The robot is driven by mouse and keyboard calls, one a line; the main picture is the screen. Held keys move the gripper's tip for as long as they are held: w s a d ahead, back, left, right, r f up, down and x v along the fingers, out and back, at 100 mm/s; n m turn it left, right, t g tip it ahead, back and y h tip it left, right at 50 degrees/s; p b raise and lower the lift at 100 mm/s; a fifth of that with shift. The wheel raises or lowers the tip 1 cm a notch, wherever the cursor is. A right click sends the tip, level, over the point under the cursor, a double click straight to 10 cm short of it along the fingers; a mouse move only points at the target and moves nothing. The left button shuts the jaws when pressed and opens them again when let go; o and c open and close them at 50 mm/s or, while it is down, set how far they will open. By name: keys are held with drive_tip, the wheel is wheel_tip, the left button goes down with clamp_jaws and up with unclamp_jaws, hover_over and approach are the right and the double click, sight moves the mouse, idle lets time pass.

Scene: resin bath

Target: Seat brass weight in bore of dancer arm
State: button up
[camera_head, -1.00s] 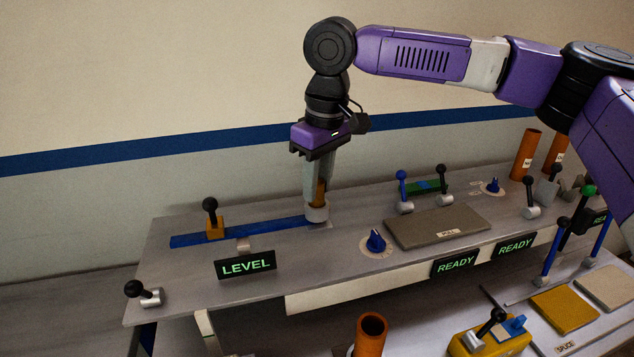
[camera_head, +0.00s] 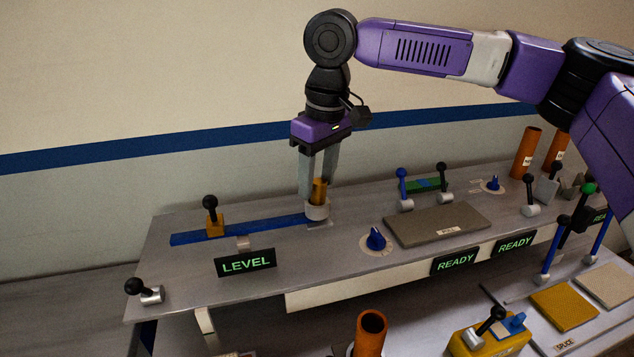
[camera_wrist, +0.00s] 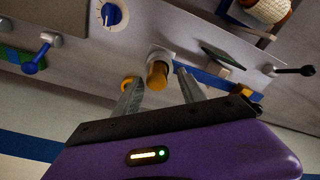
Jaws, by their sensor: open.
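The brass weight (camera_head: 320,189) stands upright in the grey ring-shaped bore (camera_head: 317,212) at the right end of the blue dancer arm (camera_head: 272,227). Its upper part shows above the rim. In the wrist view, the brass weight (camera_wrist: 157,74) shows between and beyond the fingers, with the grey bore (camera_wrist: 158,54) around its far end. My gripper (camera_head: 318,187) is open, with its fingers spread to either side of the weight and apart from it. How deep the weight sits is hidden by the bore wall.
A LEVEL sign (camera_head: 246,263) stands in front of the arm. An orange block with a black-knobbed lever (camera_head: 212,222) sits on the arm's left part. A blue dial (camera_head: 376,239) and a flat grey pad (camera_head: 438,227) lie to the right. Two orange tubes (camera_head: 526,153) stand at the far right.

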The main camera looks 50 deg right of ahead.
sight(324, 184)
wheel_tip(324, 184, up, 11)
drive_tip(key=s, duration=0.1)
drive_tip(key=shift+s, duration=0.2)
idle(0.6)
